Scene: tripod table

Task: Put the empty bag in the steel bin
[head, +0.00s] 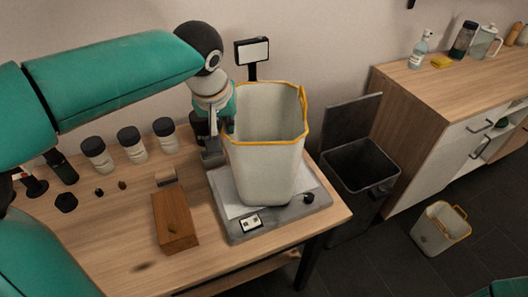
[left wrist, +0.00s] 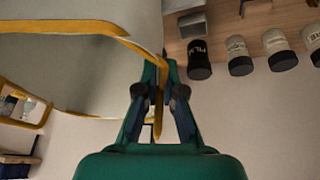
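The bag (head: 268,170) is pale grey with a yellow rim. It stands upright and open-topped on the grey scale (head: 232,222) on the wooden table; its inside looks empty as far as it shows. In the left wrist view the bag (left wrist: 70,75) fills the upper left. My left gripper (head: 214,148) is at the bag's left edge; in the wrist view its fingers (left wrist: 160,78) close on the yellow rim from both sides. The dark steel bin (head: 358,205) stands on the floor right of the table, lid raised. My right gripper is out of view.
Several dark-capped jars (head: 131,145) line the table's back left. A wooden block (head: 175,222) lies left of the scale. The scale's display (head: 252,51) rises behind the bag. A wooden cabinet (head: 415,125) stands beyond the bin. A small yellow-rimmed container (head: 440,230) is on the floor.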

